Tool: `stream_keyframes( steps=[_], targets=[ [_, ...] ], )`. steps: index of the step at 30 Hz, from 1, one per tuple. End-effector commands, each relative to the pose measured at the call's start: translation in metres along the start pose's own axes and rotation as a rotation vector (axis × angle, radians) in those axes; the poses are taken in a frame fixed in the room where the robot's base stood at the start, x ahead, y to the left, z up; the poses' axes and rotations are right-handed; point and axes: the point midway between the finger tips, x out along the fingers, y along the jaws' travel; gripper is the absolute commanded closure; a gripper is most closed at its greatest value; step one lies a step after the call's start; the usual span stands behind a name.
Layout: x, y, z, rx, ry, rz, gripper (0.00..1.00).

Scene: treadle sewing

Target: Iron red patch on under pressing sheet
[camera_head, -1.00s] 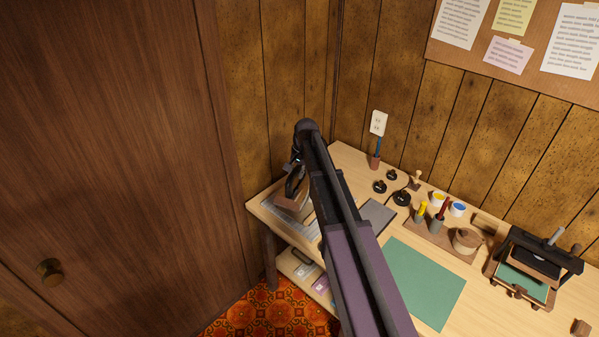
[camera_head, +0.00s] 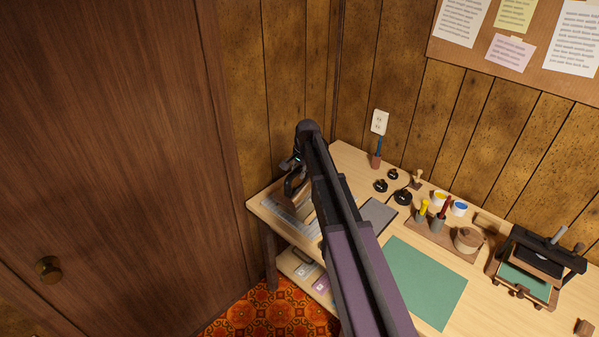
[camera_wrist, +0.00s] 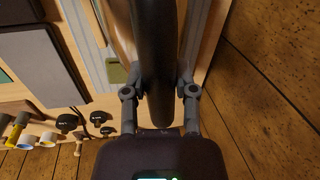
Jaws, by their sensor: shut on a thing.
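My gripper (camera_wrist: 160,78) is shut on a dark rounded handle (camera_wrist: 156,35) in the wrist view. In the head view my gripper (camera_head: 294,164) is at the left end of the workbench, partly behind my arm. The handle seems to belong to an iron with a brown body (camera_head: 297,189), mostly hidden by my arm. I cannot tell whether the iron touches what lies below it. A small olive-green piece (camera_wrist: 117,74) shows beside the handle in the wrist view. I cannot make out a red patch or a pressing sheet.
The workbench holds a grey plate (camera_head: 378,215), a green mat (camera_head: 427,281), black-knobbed items (camera_head: 403,197), paint pots (camera_head: 459,208) and a small press (camera_head: 535,265). Panelled walls stand close behind and left of the bench. A brown door (camera_head: 110,150) fills the left.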

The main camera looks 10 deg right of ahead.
Motion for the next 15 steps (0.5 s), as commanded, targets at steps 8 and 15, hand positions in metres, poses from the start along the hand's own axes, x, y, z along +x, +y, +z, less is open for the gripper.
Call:
stream_keyframes(
  steps=[8, 15],
  targets=[
    [0.006, 0.002, 0.000, 0.000, 0.000, -0.001, 1.00],
    [0.021, 0.005, -0.001, 0.001, 0.000, -0.001, 1.00]
  ],
)
